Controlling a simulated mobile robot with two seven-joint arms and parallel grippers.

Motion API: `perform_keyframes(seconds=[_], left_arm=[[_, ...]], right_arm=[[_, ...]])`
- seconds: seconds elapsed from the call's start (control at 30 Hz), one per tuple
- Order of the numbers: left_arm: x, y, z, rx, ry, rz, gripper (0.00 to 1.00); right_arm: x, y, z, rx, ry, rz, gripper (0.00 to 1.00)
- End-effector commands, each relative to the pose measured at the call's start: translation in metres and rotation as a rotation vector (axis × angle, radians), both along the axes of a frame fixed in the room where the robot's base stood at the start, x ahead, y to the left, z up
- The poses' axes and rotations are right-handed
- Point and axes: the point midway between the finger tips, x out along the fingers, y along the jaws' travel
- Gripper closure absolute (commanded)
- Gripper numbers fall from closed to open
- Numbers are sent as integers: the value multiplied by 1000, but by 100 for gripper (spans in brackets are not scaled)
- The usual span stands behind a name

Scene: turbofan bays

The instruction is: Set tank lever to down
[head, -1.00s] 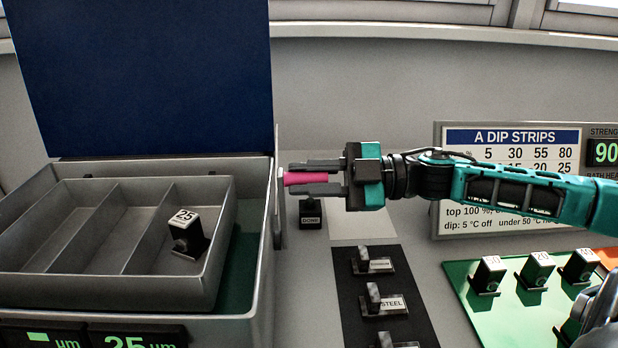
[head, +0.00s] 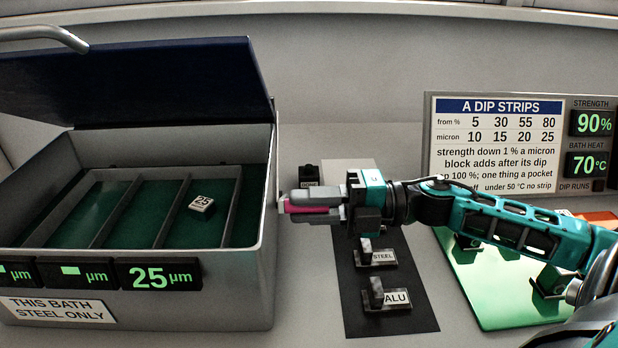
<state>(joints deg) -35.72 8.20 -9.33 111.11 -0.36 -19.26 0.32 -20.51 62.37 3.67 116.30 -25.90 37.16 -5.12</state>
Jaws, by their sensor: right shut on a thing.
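The tank (head: 262,285) is a grey box at the left, with a blue lid (head: 130,85) tilted partly over it. Inside, a divided tray (head: 165,208) sits low with green bath in its pockets. The tank lever (head: 300,207) is a pink handle at the tank's right wall. My right gripper (head: 298,205) comes from the right and is shut on the handle; its fingers hide part of it. My left gripper is not in view.
A dark strip (head: 360,322) with blocks by STEEL and ALU labels lies right of the tank. A small DONE block (head: 309,175) stands behind my gripper. A green mat (head: 480,305) lies under my right arm. The dip strips sign (head: 500,145) stands behind.

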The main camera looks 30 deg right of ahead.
Motion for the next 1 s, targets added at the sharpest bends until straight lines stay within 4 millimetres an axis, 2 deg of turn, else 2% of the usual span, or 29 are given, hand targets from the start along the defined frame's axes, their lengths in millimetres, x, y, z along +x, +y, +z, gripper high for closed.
perform_keyframes(seconds=[0.03,0.2,0.4,0.5,1.0], left_arm=[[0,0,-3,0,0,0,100],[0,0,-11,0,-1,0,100],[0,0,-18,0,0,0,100],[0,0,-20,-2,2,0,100],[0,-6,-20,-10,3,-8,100]], right_arm=[[-5,3,-9,-20,-35,4,100],[-14,8,-29,-96,-159,4,100],[-19,12,-47,-167,-275,2,100],[-21,13,-54,-172,-278,4,100],[-23,13,-67,-170,-272,1,100]])
